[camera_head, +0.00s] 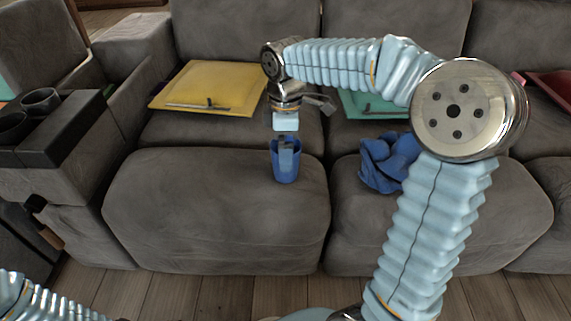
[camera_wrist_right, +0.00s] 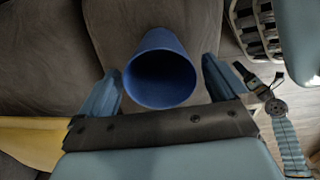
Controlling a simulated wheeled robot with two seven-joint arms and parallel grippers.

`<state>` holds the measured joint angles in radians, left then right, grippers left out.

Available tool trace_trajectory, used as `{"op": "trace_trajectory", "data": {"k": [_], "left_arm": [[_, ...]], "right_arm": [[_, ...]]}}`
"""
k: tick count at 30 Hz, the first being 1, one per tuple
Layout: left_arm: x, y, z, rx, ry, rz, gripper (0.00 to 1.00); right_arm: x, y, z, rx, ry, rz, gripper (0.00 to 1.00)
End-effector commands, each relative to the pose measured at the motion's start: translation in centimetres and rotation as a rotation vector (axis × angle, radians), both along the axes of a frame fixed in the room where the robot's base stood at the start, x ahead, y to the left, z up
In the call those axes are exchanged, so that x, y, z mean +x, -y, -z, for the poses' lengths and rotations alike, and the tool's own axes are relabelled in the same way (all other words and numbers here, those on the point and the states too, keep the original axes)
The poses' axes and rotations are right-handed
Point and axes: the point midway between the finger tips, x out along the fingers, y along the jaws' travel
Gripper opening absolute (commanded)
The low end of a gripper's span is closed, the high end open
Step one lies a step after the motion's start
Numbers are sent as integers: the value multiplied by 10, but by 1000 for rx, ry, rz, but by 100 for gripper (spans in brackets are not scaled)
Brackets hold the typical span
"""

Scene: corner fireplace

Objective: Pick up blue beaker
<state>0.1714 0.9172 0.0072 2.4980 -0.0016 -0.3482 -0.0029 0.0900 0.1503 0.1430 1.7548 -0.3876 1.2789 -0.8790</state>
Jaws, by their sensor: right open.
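The blue beaker (camera_head: 285,177) stands upright on the grey sofa seat in the head view. My right gripper (camera_head: 286,150) points down at it from above, and one finger overlaps the beaker's upper part. In the right wrist view, the beaker (camera_wrist_right: 161,72) shows its open mouth and lies between the two spread fingers of the right gripper (camera_wrist_right: 160,76). The gripper is open, with a visible gap on each side of the beaker. Part of my left arm shows at the lower left of the head view; its gripper is out of view.
A crumpled blue cloth (camera_head: 388,163) lies on the seat to the right. A yellow folder-like item (camera_head: 208,88) lies on the sofa behind left. A dark cup (camera_head: 41,101) sits in the armrest tray (camera_head: 62,130). The seat left of the beaker is clear.

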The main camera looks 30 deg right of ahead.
Motion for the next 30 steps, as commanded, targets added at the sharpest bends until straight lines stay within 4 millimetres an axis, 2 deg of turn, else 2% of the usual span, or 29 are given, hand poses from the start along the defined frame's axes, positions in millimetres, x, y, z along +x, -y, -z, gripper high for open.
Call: {"op": "trace_trajectory", "data": {"k": [1,4,12,22,30], "left_arm": [[0,0,5,-1,-1,0,97],[0,1,7,-1,-2,1,97],[0,1,7,-2,-1,2,97],[0,1,7,-2,-1,2,97],[0,1,6,-2,-1,2,97]], "right_arm": [[0,0,11,0,-4,0,100],[0,0,21,0,-2,1,100],[0,0,23,0,0,0,100],[0,0,23,0,0,0,49],[0,0,22,0,1,0,49]]}}
